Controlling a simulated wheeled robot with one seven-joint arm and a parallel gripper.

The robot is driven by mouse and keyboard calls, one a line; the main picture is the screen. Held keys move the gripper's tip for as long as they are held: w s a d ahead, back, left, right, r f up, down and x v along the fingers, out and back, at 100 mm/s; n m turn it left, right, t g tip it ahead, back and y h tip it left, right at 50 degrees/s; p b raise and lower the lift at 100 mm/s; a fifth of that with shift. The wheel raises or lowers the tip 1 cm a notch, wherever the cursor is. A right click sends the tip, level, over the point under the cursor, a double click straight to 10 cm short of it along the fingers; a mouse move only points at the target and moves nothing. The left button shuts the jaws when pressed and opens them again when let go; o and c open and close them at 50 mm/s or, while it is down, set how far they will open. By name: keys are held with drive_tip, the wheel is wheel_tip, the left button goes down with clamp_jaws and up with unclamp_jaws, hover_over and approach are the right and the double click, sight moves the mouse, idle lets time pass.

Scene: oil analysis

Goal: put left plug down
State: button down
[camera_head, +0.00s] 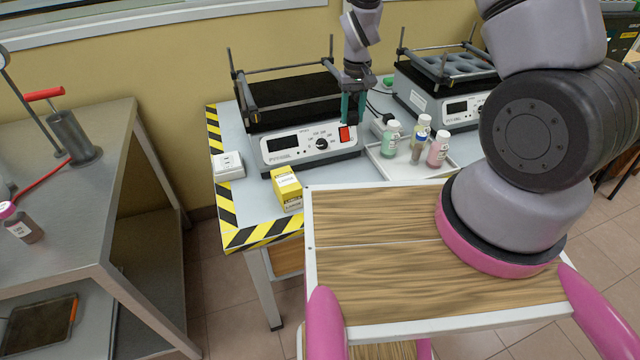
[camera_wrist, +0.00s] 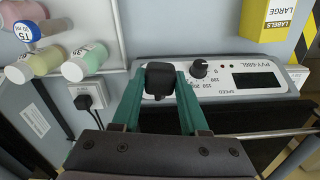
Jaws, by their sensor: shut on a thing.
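The plug cannot be made out in the head view. A white socket (camera_head: 228,166) with no plug visible in it lies left of the device. Another white socket (camera_wrist: 88,97) holds a black plug (camera_wrist: 83,102) with a cable.
A yellow labels box (camera_head: 287,188) stands at the front of the table. A white tray (camera_head: 398,172) with several small bottles is to the right, and a second shaker (camera_head: 445,88) stands behind it. Table surface around the yellow box is clear.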

drive_tip(key=s+a+f+n, duration=0.1)
drive_tip(key=s+a+f, duration=0.25)
drive_tip(key=a, duration=0.25)
drive_tip(key=s+a+f, duration=0.2)
drive_tip(key=s+a, duration=0.2)
drive_tip(key=a, duration=0.1)
drive_tip(key=shift+n, duration=0.3)
drive_tip(key=f, duration=0.3)
drive_tip(key=a+f, duration=0.1)
drive_tip(key=f, duration=0.1)
drive_tip(key=shift+s+f, duration=0.2)
drive_tip(key=shift+s, duration=0.1)
drive_tip(key=shift+f, duration=2.25)
drive_tip(key=shift+f, duration=0.1)
drive_tip(key=shift+f, duration=0.5)
drive_tip(key=shift+c, duration=2.1)
unclamp_jaws()
drive_tip(key=shift+r, duration=0.1)
